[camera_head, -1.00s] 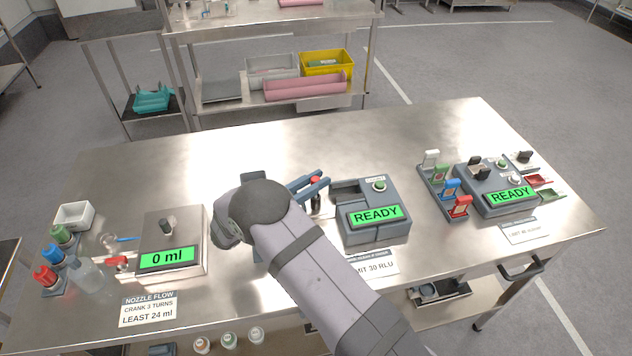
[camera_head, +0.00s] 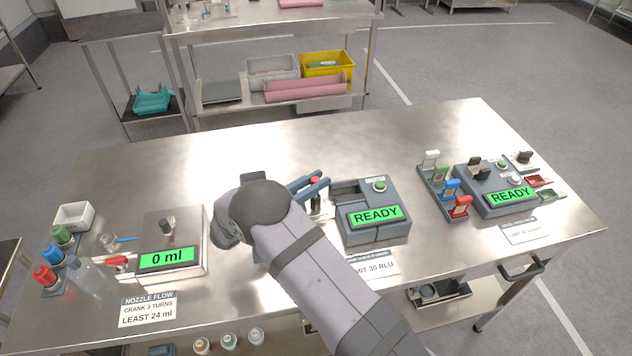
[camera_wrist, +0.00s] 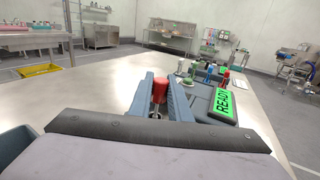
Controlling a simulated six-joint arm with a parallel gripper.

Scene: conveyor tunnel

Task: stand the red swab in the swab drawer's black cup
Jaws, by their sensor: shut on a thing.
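The red swab shows as a red cap (camera_head: 315,180) between the blue fingers of my gripper (camera_head: 308,187). In the wrist view the red swab (camera_wrist: 160,91) is upright between the two fingers (camera_wrist: 160,85), and my gripper is shut on it. Its lower end is hidden in the wrist view; a dark part shows just below the cap in the head view. The grey swab reader (camera_head: 378,236) stands to the right of my gripper, with a dark recess at its upper left. I cannot make out the black cup; my arm covers the area left of the swab.
The reader shows a green READY screen (camera_head: 376,215). A second READY unit (camera_head: 490,206) and coloured tags stand farther right. A 0 ml scale (camera_head: 185,230) and capped bottles are at left. The table's back half is clear.

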